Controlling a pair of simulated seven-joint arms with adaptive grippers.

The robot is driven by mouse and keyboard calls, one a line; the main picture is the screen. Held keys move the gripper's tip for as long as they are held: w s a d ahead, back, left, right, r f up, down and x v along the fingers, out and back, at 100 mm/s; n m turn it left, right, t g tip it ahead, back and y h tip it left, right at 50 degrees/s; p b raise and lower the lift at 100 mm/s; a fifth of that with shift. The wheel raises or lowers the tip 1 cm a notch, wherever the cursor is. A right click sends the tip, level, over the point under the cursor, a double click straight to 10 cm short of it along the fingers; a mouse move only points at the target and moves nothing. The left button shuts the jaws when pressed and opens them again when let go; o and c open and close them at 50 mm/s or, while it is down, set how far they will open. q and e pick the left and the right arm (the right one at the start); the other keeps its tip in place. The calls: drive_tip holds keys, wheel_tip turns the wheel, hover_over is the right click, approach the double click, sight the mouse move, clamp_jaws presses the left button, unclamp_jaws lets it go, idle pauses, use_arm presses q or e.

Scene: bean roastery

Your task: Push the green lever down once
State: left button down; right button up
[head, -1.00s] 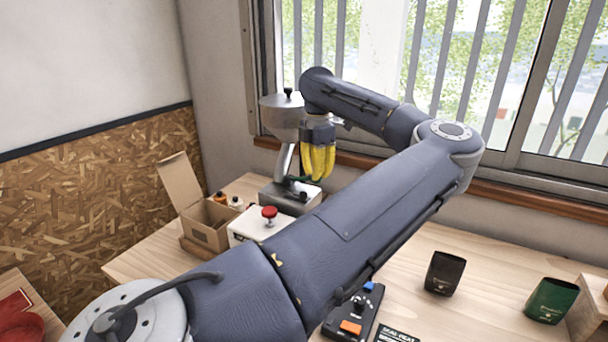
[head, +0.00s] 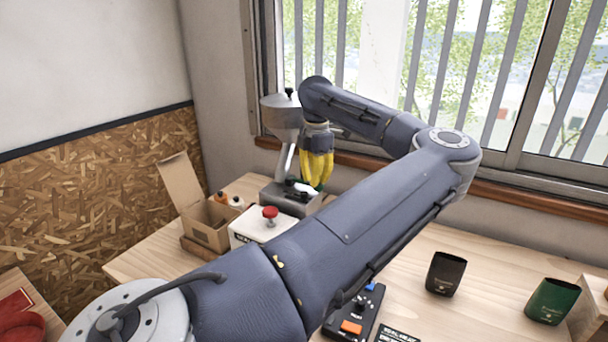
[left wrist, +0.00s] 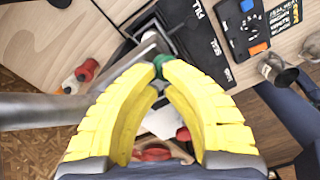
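The green lever end (left wrist: 162,62) shows at the tips of my left gripper (left wrist: 160,80) in the left wrist view. In the head view only a bit of green (head: 318,187) shows under the yellow fingers. My left gripper (head: 316,182) is low over the base of the grey machine (head: 282,112) by the window. Its two fingers bow outward and come together at the tips, with nothing seen held between them. The tips look to be at the green end, but I cannot tell whether they touch it. My right gripper is out of view.
A white box with a red button (head: 269,212) stands in front of the machine. An open cardboard box (head: 206,228) is at its left.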

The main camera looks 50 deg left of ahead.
use_arm(q)
drive_tip(key=shift+w+d+r, duration=0.1)
drive_tip(key=shift+w+r, duration=0.05)
drive_tip(key=shift+r, duration=2.9)
